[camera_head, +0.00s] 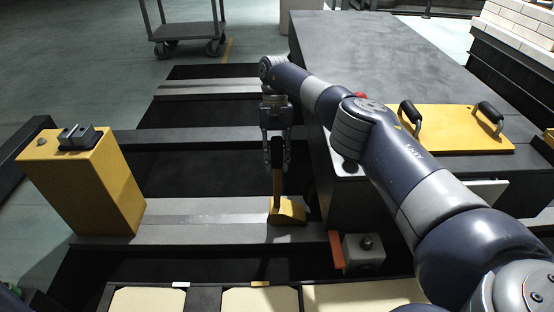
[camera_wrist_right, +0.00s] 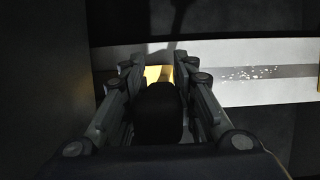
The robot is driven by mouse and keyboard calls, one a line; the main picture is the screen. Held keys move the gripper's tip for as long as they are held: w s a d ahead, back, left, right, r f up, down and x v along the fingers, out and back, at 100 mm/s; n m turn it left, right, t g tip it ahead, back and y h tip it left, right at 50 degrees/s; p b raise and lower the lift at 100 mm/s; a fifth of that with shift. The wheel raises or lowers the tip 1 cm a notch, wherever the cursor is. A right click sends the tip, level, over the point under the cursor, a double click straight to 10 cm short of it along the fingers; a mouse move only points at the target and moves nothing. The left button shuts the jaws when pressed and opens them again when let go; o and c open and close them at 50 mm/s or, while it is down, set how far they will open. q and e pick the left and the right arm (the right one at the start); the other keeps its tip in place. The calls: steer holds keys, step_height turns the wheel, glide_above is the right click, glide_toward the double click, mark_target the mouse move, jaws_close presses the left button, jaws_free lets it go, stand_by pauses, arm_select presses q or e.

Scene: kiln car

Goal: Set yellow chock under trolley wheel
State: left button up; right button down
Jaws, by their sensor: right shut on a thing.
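The yellow chock (camera_head: 288,211) is a wedge with an upright handle, at the light rail strip beside the dark grey trolley body (camera_head: 348,200). My right gripper (camera_head: 277,166) points down from above and is shut on the handle's top. In the right wrist view the black grip (camera_wrist_right: 158,112) sits between the fingers, with a bit of yellow chock (camera_wrist_right: 152,74) beyond. A dark, rounded shape that looks like a trolley wheel (camera_head: 309,188) is just right of the chock; I cannot tell whether they touch. My left gripper is out of view.
A yellow post (camera_head: 85,185) with a grey bracket stands left on the rail strip. A yellow plate with two black handles (camera_head: 452,128) lies on the trolley's right side. A grey cart (camera_head: 187,28) stands at the back. Dark gaps separate the floor strips.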

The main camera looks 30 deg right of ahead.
steer(key=shift+f+b, duration=0.4)
steer(key=shift+b, duration=0.1)
stand_by(1.1)
steer(key=c, duration=1.2)
jaws_free()
steer(key=shift+s+f, duration=0.1)
steer(key=shift+f, duration=0.2)
steer(key=shift+r, duration=0.15)
steer(key=shift+r, duration=0.15)
